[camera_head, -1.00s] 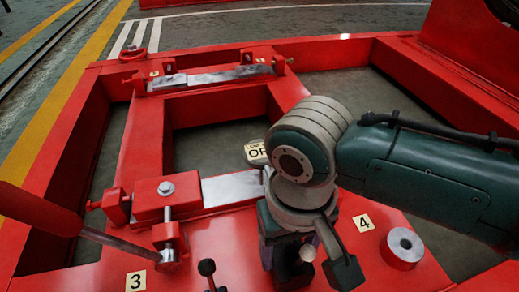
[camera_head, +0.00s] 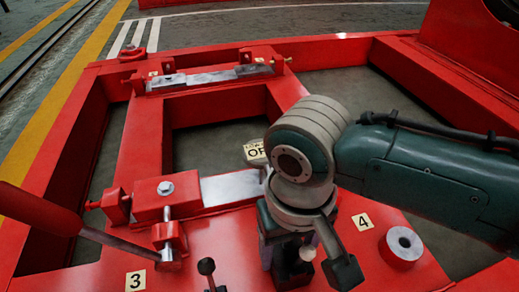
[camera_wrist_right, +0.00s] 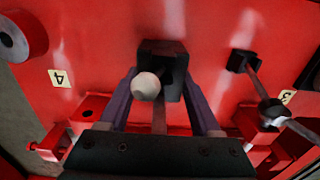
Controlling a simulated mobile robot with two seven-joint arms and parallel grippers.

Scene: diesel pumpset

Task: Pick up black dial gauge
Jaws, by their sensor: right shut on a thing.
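A black piece with a pale round knob, which looks like the black dial gauge (camera_wrist_right: 168,58), is between the purple fingers of my right gripper (camera_wrist_right: 158,92) in the right wrist view. The fingers are shut on it, one on each side. In the head view my right gripper (camera_head: 288,258) points down at the red plate, and my arm and wrist hide much of it. The gauge (camera_head: 291,277) shows only partly there, low in the picture. I cannot tell whether it touches the plate. My left gripper is not in view.
The red frame (camera_head: 95,262) carries labels 3 (camera_head: 136,280) and 4 (camera_head: 363,221). A small black-knobbed lever (camera_head: 207,268) stands left of my gripper. A red ring boss (camera_head: 402,246) stands to the right.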

